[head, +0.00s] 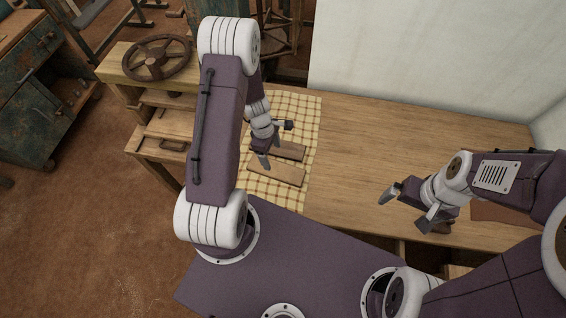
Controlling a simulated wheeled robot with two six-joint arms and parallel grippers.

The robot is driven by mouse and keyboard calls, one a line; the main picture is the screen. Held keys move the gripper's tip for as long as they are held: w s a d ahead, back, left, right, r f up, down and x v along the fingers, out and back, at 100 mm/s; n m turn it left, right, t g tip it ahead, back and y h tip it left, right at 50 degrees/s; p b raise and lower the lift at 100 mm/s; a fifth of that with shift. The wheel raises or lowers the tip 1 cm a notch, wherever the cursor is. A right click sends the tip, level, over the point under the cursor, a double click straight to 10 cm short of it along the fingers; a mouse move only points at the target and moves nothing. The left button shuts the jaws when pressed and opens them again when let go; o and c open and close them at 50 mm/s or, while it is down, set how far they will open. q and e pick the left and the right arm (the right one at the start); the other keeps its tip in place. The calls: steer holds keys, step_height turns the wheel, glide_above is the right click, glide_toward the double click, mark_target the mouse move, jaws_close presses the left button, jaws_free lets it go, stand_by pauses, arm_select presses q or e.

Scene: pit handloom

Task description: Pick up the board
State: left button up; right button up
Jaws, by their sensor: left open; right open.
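Two flat brown wooden pieces lie on a yellow and red checked cloth (300,108) at the left of the table. The nearer one is a board (280,174); the farther one (291,151) lies just behind it. I cannot tell which is the task's board. My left gripper (276,143) is open and empty, over the left ends of these pieces, its near fingertip close to the nearer board. Contact cannot be told. My arm hides part of the cloth. My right gripper (405,211) is open and empty above the table's front right part.
The wooden table (360,145) is bare in the middle. A brown flat thing (495,212) lies partly under my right arm. A handwheel (155,58) sits on a wooden drawer stand at the left. A white wall (430,50) bounds the back.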

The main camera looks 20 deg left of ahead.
mark_target(276, 169)
arm_select(q)
steer(key=f, duration=0.2)
steer(key=f+b, duration=0.1)
steer(key=f, duration=0.1)
steer(key=shift+d, duration=0.35)
steer(key=shift+w+d+f, duration=0.1)
steer(key=shift+f, duration=0.25)
steer(key=f, duration=0.1)
steer(key=f+b, duration=0.2)
steer(key=f, duration=0.1)
steer(key=shift+s+d+f, duration=0.1)
steer(key=shift+s, duration=0.25)
steer(key=shift+f, duration=0.2)
steer(key=shift+w+d, duration=0.1)
steer(key=shift+w, duration=0.1)
steer(key=shift+r, duration=0.1)
steer(key=c, duration=1.3)
